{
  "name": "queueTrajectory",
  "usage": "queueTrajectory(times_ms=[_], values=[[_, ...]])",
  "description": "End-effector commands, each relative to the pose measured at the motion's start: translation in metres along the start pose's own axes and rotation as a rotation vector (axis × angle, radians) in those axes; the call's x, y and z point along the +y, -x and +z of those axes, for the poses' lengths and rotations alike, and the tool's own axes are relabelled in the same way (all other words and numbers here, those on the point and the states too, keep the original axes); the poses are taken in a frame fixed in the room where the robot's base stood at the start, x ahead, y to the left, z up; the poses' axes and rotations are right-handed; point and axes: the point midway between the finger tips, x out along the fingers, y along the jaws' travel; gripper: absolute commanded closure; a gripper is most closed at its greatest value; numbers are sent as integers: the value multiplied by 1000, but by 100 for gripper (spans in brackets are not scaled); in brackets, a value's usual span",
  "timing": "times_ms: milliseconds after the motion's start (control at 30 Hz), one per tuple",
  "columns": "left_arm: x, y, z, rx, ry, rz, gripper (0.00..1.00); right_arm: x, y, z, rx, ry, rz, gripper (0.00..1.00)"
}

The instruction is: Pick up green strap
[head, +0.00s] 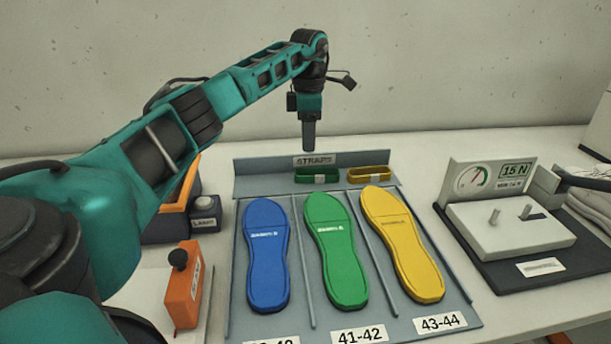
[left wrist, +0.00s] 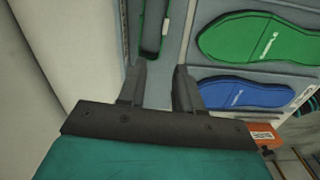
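The green strap (head: 302,178) lies in the strap tray at the back, under the STRAPS label, with a small white tag on it. The left gripper (head: 309,146) points down above the tray, just above the strap in the head view. In the left wrist view the two fingers of the left gripper (left wrist: 158,72) stand apart with nothing between them, and the green strap (left wrist: 151,42) lies just beyond their tips. The right gripper shows in neither view.
A yellow strap (head: 369,173) lies right of the green one. Blue (head: 266,255), green (head: 337,250) and yellow (head: 402,245) soles lie in front in the grey tray (head: 240,190). A gauge fixture (head: 510,235) stands right; an orange box (head: 184,287) stands left.

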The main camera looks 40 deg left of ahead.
Motion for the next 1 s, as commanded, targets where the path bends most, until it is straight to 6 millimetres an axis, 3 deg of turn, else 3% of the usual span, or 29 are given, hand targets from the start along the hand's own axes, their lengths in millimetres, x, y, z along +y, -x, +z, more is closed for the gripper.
queueTrajectory(times_ms=[100,367,633,1000], values=[[0,-24,0,1,0,-1,66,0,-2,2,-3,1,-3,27],[-1,-45,0,0,-1,0,66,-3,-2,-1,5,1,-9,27],[-4,-84,-2,0,-1,-1,66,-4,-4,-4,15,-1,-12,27],[-4,-92,-2,-1,-1,1,68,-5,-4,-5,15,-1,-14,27]])
